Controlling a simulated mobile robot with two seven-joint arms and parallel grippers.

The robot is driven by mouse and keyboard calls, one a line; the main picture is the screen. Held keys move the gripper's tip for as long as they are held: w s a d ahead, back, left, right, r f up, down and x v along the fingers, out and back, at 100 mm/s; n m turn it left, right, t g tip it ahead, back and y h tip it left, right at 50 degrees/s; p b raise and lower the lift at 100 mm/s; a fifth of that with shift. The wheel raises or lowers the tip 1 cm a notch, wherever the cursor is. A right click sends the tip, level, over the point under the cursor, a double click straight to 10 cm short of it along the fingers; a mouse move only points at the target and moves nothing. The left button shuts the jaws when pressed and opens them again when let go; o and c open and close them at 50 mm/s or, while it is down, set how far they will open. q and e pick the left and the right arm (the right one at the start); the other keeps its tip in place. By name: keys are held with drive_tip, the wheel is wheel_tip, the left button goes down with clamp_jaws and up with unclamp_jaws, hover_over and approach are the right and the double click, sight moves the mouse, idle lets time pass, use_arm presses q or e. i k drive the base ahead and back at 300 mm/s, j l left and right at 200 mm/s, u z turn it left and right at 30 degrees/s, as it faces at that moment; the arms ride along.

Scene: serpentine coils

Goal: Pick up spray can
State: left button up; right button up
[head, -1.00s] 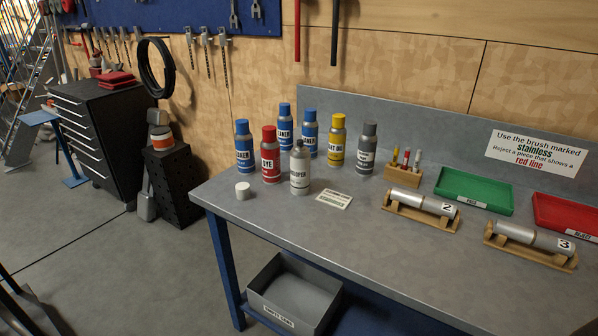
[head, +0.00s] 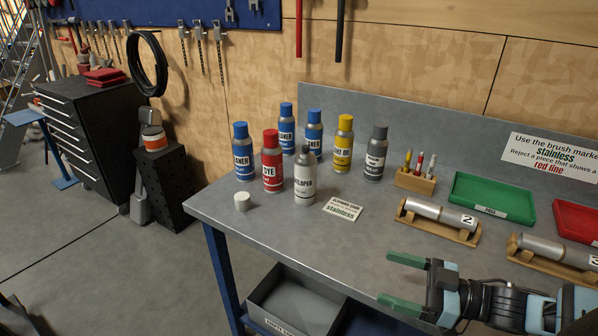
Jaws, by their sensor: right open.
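Several spray cans stand upright in a group at the left of the grey workbench. There are blue cleaner cans (head: 244,152), a red dye can (head: 272,162), a white-silver developer can (head: 305,178) with no cap on it, a yellow can (head: 344,145) and a grey can (head: 376,154). A loose white cap (head: 242,201) lies in front of them. My right gripper (head: 398,279) has green fingers spread apart. It is open and empty at the bench's front edge, to the right of and nearer than the cans, touching none. My left gripper is out of view.
A label card (head: 343,208) lies right of the developer can. A brush block (head: 415,182), green tray (head: 491,199), red tray (head: 577,220) and cradled cylinders (head: 440,214) fill the right side. A grey bin (head: 290,298) sits below. The bench front is clear.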

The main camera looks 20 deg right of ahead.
sight(305, 164)
drive_tip(key=i, duration=1.25)
